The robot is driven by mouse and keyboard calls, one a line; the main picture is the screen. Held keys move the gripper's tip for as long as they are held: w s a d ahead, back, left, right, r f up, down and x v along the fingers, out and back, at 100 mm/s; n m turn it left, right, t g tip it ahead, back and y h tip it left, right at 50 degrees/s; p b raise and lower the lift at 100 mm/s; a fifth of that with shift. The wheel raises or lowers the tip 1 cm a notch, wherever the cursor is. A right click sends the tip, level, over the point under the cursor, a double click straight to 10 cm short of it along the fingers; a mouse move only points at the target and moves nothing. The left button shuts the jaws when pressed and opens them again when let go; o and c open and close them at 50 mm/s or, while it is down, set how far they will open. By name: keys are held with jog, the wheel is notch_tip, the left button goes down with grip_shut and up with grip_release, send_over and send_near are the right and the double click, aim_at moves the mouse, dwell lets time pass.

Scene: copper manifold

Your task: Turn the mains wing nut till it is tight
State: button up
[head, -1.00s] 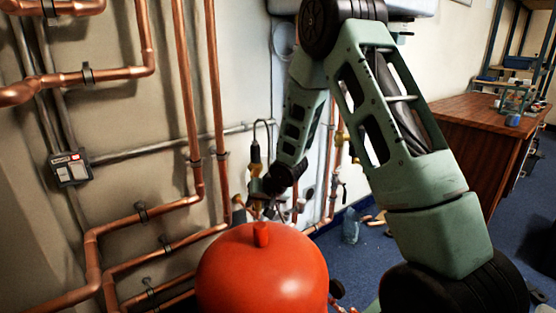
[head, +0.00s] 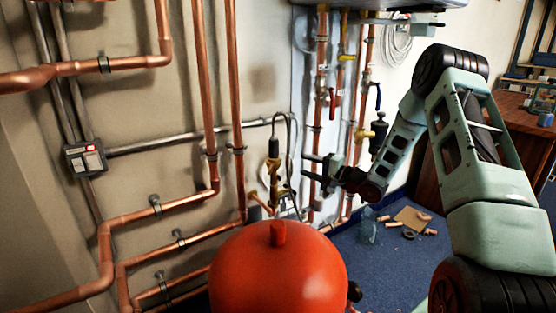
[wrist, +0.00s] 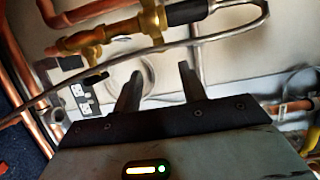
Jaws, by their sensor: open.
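My gripper (head: 308,168) is open and empty, jaws pointing left beside the wall pipes. A brass fitting with a black cylinder (head: 274,168) is on the wall just left of the jaws, apart from them. In the wrist view, brass fittings (wrist: 105,30) with a black end and a thin grey hose cross the top, beyond my gripper's fingers (wrist: 161,72). Nothing is between the fingers. I cannot clearly pick out the mains wing nut in either view.
A red rounded tank (head: 278,272) stands in front. Copper pipes (head: 208,90) cover the left wall. Upright pipes with a red lever (head: 332,97) and a black-and-brass unit (head: 378,135) stand right of the gripper. Loose parts and cardboard (head: 410,220) lie on the blue floor.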

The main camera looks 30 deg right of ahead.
jog(key=b+x, duration=0.3)
jog(key=x, duration=0.9)
jog(key=shift+w+a, duration=0.15)
jog(key=shift+w, duration=0.2)
grip_shut()
jog(key=shift+r, duration=0.1)
